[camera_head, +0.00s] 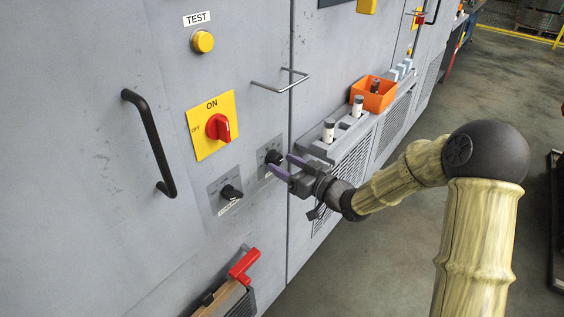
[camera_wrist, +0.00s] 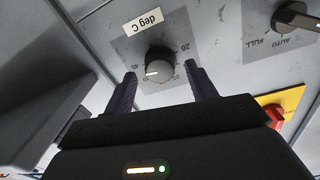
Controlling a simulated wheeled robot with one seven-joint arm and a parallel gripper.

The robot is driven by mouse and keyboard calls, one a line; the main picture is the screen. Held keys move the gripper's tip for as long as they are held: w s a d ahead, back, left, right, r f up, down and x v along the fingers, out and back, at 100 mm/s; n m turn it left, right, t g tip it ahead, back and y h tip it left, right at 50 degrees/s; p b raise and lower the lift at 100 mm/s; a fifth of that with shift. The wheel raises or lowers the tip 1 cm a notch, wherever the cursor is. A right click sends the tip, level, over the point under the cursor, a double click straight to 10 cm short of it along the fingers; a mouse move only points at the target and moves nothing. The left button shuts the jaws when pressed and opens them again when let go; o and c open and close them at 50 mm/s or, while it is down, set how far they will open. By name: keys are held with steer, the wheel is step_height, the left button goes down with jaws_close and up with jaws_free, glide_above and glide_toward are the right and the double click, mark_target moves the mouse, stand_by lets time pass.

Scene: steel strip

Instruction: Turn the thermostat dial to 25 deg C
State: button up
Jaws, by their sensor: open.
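In the head view the dial (camera_head: 272,157) is partly behind my gripper. My gripper (camera_head: 282,166) is open, its purple fingers just in front of the dial. In the wrist view the open fingers (camera_wrist: 161,78) lie either side of the dial's near edge; contact cannot be told.
A second black knob (camera_head: 231,193), marked AUTO and FULL in the wrist view (camera_wrist: 297,17), sits beside the dial. A red switch on yellow (camera_head: 218,127), a yellow button (camera_head: 203,41), a black handle (camera_head: 150,145) and a red lever (camera_head: 243,265) are nearby. A ledge holds an orange bin (camera_head: 372,100).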

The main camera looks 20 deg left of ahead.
steer(key=shift+x, duration=0.8)
steer(key=c, duration=1)
